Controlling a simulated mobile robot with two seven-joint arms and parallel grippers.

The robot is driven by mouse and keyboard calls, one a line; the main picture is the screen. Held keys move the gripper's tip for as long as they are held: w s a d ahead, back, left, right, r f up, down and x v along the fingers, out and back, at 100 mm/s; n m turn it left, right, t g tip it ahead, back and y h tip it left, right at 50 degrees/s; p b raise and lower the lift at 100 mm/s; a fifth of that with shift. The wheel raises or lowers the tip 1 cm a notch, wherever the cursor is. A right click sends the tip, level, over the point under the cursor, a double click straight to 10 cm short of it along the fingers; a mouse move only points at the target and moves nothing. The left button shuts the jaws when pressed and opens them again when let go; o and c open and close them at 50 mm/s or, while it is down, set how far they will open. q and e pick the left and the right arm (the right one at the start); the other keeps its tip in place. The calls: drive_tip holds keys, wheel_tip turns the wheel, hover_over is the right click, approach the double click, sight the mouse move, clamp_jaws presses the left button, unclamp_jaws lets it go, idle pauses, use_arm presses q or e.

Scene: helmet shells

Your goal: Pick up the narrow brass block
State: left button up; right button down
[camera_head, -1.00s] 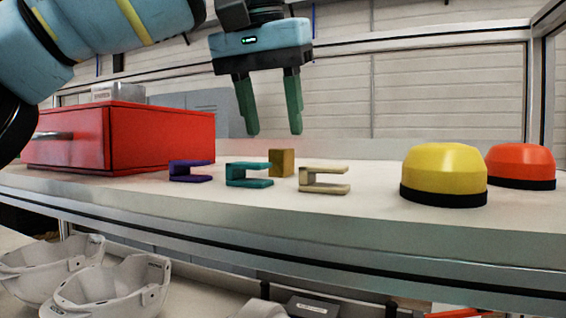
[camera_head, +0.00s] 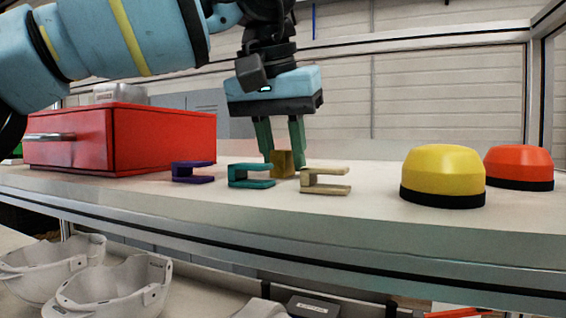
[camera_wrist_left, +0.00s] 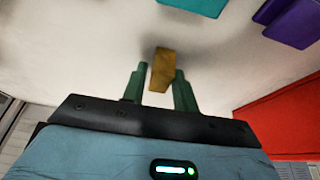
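The narrow brass block (camera_head: 283,163) stands on the shelf behind the teal and cream clips. My left gripper (camera_head: 284,158) has come down over it from above, with green fingers pointing down on either side. In the left wrist view the brass block (camera_wrist_left: 162,70) lies between the fingertips of the left gripper (camera_wrist_left: 158,76). The right finger is close to the block, and a gap shows on the left side. The fingers are apart and not closed on the block. My right gripper is not in view.
A purple clip (camera_head: 192,172), a teal clip (camera_head: 250,176) and a cream clip (camera_head: 324,181) stand in front. A red drawer box (camera_head: 160,140) is at left. Yellow (camera_head: 443,172) and orange (camera_head: 519,165) domes are at right. White helmet shells (camera_head: 110,290) lie below.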

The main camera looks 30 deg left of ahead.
use_arm(q)
clamp_jaws()
drive_tip(key=shift+r, duration=0.1)
drive_tip(key=shift+r, duration=4.9)
